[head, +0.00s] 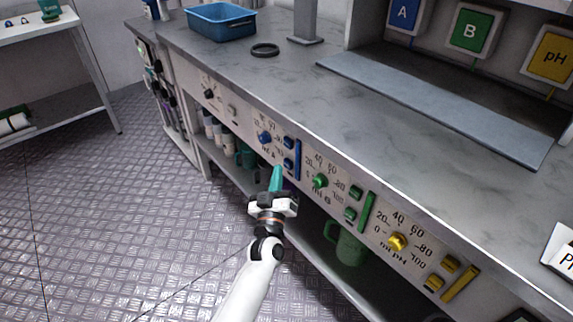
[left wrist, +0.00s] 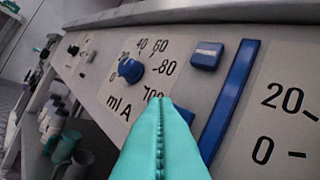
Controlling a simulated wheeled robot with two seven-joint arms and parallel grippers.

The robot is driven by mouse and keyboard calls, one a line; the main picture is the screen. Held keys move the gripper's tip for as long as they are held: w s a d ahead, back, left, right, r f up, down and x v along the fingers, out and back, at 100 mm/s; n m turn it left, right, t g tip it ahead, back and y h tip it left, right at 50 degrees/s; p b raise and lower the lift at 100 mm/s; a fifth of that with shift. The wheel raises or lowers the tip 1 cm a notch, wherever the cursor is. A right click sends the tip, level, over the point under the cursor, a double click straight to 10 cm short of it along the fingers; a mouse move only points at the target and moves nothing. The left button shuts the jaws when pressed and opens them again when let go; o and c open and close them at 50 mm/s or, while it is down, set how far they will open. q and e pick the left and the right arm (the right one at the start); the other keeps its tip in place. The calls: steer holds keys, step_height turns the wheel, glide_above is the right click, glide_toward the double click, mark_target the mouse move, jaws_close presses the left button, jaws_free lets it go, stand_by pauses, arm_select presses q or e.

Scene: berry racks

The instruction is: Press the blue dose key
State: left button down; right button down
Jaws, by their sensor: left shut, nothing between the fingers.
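The blue panel section, marked ml A, has a round blue knob (head: 264,139), an upper blue key (head: 288,143), a lower blue key (head: 288,163) and a long blue bar (head: 298,158). I cannot tell which key is the dose key. My left gripper (head: 276,172) is shut and empty, its teal fingers pointing at the panel just left of the lower key. In the left wrist view the fingertips (left wrist: 160,103) cover the dial's end and partly hide what seems to be the lower key; the upper key (left wrist: 207,55) and knob (left wrist: 130,70) are clear. Contact is not visible. My right gripper is not in view.
Green knob (head: 320,181) and yellow knob (head: 397,242) sections continue rightward along the panel. Above is the grey counter (head: 400,130) with a blue tray (head: 222,22) and a dark ring (head: 264,50). A green mug (head: 348,247) stands on the shelf below.

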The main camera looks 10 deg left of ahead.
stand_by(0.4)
arm_select(q)
steer(key=shift+w+d, duration=0.25)
steer(key=shift+w, duration=0.1)
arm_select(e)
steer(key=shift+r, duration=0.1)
